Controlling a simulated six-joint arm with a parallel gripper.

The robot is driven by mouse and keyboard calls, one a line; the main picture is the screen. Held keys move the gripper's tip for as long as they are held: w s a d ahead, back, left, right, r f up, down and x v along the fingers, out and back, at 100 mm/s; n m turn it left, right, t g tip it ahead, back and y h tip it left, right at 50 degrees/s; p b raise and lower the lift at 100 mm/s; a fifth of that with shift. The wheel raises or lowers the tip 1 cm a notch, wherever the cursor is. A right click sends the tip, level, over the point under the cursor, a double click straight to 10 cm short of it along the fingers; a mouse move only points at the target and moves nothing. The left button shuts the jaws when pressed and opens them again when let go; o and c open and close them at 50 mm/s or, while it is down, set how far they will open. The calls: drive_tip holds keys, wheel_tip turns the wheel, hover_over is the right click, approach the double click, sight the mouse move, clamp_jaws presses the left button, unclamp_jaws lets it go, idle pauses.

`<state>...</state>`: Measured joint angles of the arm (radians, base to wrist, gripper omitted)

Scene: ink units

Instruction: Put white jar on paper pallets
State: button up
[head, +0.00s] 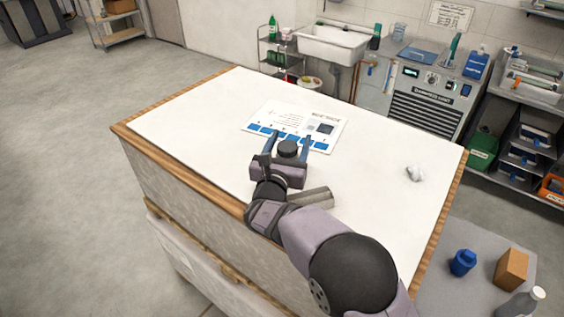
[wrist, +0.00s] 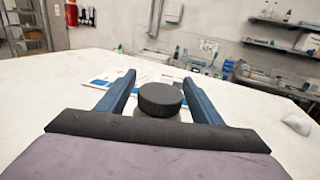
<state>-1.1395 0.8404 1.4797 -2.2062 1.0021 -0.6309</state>
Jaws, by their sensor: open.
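A jar with a black lid (wrist: 161,98) stands between my fingers, its pale body mostly hidden below the lid. In the head view only its dark lid (head: 289,148) shows. My gripper (head: 291,139) is open, with one blue finger on each side of the jar. It also shows in the wrist view (wrist: 159,79), with gaps between fingers and lid. A printed sheet with blue squares (head: 325,125) lies flat just beyond the fingertips. I cannot tell which thing is the paper pallets.
The white worktop (head: 200,115) has a wooden edge and is mostly clear. A crumpled white piece (head: 415,173) lies on its right. A lower grey surface at bottom right holds a blue container (head: 463,262), a brown box (head: 511,268) and a bottle (head: 522,302).

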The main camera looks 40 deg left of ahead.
drive_tip(key=b+v, duration=0.4)
drive_tip(key=v, duration=0.7)
